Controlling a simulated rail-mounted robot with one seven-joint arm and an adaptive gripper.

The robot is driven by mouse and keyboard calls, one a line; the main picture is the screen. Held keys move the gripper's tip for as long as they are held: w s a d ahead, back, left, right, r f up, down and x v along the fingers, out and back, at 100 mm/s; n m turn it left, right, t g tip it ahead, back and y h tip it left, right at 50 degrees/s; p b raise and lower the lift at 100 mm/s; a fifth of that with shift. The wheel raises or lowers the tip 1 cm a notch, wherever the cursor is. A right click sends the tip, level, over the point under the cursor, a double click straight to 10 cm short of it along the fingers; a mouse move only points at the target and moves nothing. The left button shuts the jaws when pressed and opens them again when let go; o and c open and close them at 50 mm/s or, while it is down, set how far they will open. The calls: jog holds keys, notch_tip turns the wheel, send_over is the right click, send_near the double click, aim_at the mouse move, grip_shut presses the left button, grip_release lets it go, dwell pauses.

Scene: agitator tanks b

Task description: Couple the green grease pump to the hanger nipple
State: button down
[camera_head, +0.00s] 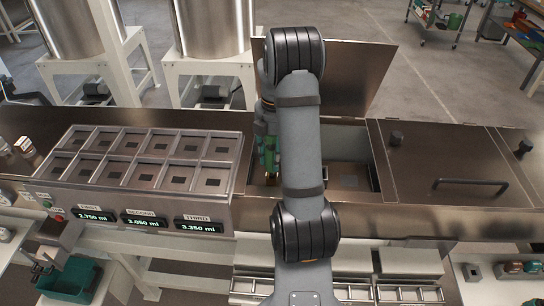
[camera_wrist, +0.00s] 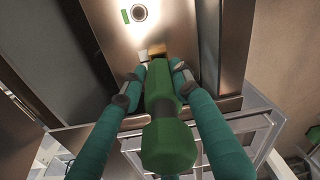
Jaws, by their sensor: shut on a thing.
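The green grease pump (camera_wrist: 165,120) fills the middle of the wrist view, its thick rounded end toward the camera. My gripper (camera_wrist: 157,80) is shut on it, with one teal finger on each side. In the head view my gripper (camera_head: 267,150) points down into the open bay left of my arm, which hides part of it. A small brass piece (camera_wrist: 157,49) shows beyond the pump's far end; I cannot tell whether they touch. A dark ring (camera_wrist: 139,12) beside a green mark (camera_wrist: 126,16) lies on the bright metal farther off. I cannot tell which part is the hanger nipple.
A raised lid (camera_head: 350,75) stands behind the open bay. A closed lid with a bar handle (camera_head: 470,183) is to the right. A tray of square compartments (camera_head: 150,158) with three displays below is to the left. Steel tanks (camera_head: 212,25) stand behind.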

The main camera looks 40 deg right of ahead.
jog(key=shift+f+b, duration=1)
jog(key=shift+f, duration=0.35)
jog(key=c, duration=1.3)
grip_release()
jog(key=shift+r, duration=0.1)
jog(key=shift+c, duration=0.2)
jog(key=shift+o, duration=0.6)
jog(key=r, duration=1.2)
jog(key=shift+d, duration=0.25)
